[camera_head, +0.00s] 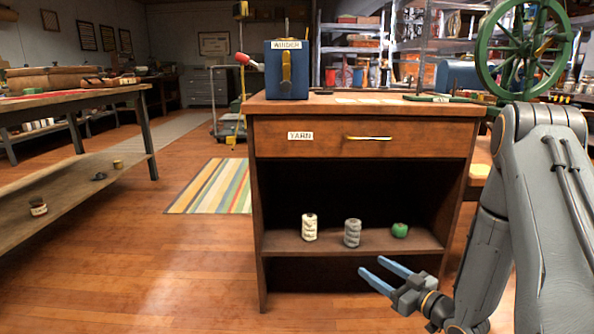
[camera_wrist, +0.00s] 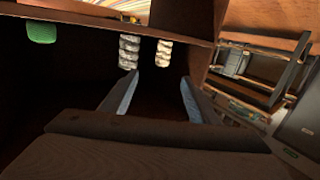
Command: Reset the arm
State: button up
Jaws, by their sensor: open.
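My arm comes in from the right in the head view. My gripper (camera_head: 383,275) is low, in front of the wooden cabinet (camera_head: 256,220) and a little below its open shelf (camera_head: 285,242). Its two blue fingers are spread apart with nothing between them, and they also show in the wrist view (camera_wrist: 155,98). On the shelf stand a white yarn spool (camera_head: 309,228), a grey spool (camera_head: 352,232) and a green ball (camera_head: 400,230). The wrist view shows the green ball (camera_wrist: 41,33), the grey spool (camera_wrist: 129,52) and the white spool (camera_wrist: 163,54) beyond the fingers.
The cabinet top holds a blue winder box (camera_head: 286,75) with a red-knobbed crank. A drawer labelled yarn (camera_head: 380,144) is shut. A green spinning wheel (camera_head: 522,50) rises behind my arm. A workbench (camera_head: 85,97) stands left. The floor (camera_head: 170,260) between is clear.

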jog(key=w+a+r+n+g+h+p, duration=0.1)
jog(key=w+a+r+g+h, duration=0.2)
jog(key=a+r, duration=0.3)
jog(key=s+a+r+g+h+p, duration=0.1)
jog(key=s+a+r+h, duration=0.1)
jog(key=a+r, duration=0.15)
jog(key=s+a+r+g+h, duration=0.1)
jog(key=s+a+r, duration=0.15)
jog(key=a, duration=0.25)
jog(key=s+a+r+g+h+p, duration=0.1)
jog(key=s+a+r+g, duration=0.25)
jog(key=s, duration=0.95)
jog(key=s+a+r+m+g+p, duration=0.1)
jog(key=s+a+r+g, duration=0.25)
jog(key=s, duration=0.95)
jog(key=s+a+r+g+h+p, duration=0.1)
jog(key=s+a+r+g, duration=0.2)
jog(key=s, duration=0.9)
jog(key=d+r+m+p, duration=0.2)
jog(key=d+r+p, duration=0.5)
jog(key=r+p, duration=0.3)
jog(key=d+r+m+h+p, duration=0.1)
jog(key=d+r+p, duration=0.6)
jog(key=p, duration=0.8)
jog(key=d+r+m+p, duration=0.4)
jog(key=d+r+p, duration=0.3)
jog(key=r+p, duration=0.5)
jog(key=shift+r+t+h, duration=0.3)
jog(key=shift+r+t, duration=0.1)
jog(key=shift+r, duration=0.05)
